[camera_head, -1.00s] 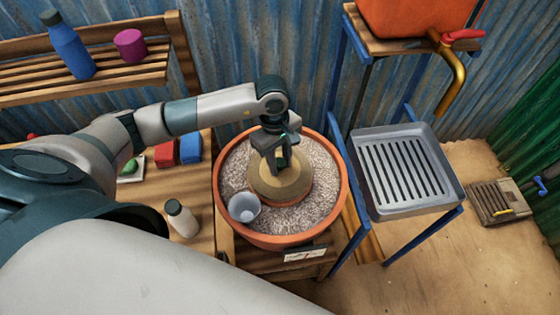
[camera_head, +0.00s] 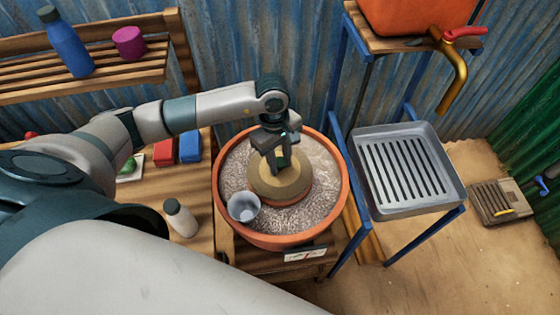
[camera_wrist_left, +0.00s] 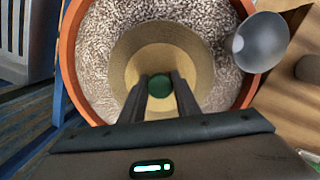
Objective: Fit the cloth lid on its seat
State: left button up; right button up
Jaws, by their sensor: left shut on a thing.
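The cloth lid (camera_head: 262,189) is a round tan cap with a green knob, over the middle of a big terracotta pot (camera_head: 223,205) filled with pale gravel. My left gripper (camera_head: 283,166) points down, shut on the lid's knob; the green knob (camera_wrist_left: 160,86) shows between its fingers in the left wrist view. Orange of an inner pot (camera_head: 302,197) shows just below and right of the lid in the head view. The lid hides most of this seat, and I cannot tell whether they touch. My right gripper is not in view.
A grey cup (camera_head: 243,207) stands on the gravel close to the lid, at front left. A white bottle (camera_head: 180,218) and red and blue blocks are left of the pot. A slotted metal tray (camera_head: 440,196) on a blue frame stands close at right.

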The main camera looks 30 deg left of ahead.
pick_arm(q)
jog(key=shift+f+b, duration=0.3)
jog(key=shift+b, duration=0.35)
dwell(0.8)
dwell(0.4)
jog(key=o, duration=1.5)
jog(key=shift+r+p, duration=0.65)
jog(key=shift+r, duration=1.45)
jog(key=shift+r+p, duration=0.7)
jog(key=shift+r, duration=2.2)
